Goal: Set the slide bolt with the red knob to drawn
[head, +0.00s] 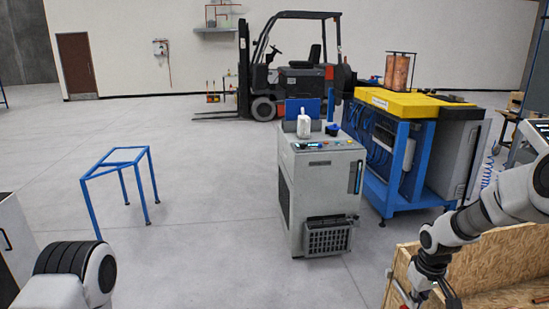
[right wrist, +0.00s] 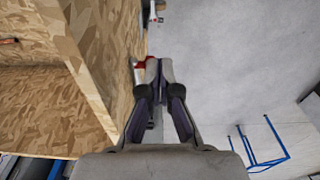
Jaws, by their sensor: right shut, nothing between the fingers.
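A red knob (right wrist: 143,62) shows at the outer face of a wooden crate in the right wrist view, just left of my right fingertips. Metal parts of a slide bolt lie around it, partly hidden by the fingers, so its position cannot be read. My right gripper (right wrist: 160,66) is shut and empty, its tips beside the knob; whether they touch it I cannot tell. In the head view my right gripper (head: 450,292) is at the left edge of the wooden crate (head: 480,250). My left arm shows at lower left, but its gripper is out of view.
The crate's chipboard wall (right wrist: 105,60) borders the right gripper's left side. Open grey floor (right wrist: 230,60) lies to its right. A blue frame (head: 120,165), a grey machine cabinet (head: 322,185), a yellow-topped blue workbench (head: 410,105) and a forklift (head: 295,75) stand further off.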

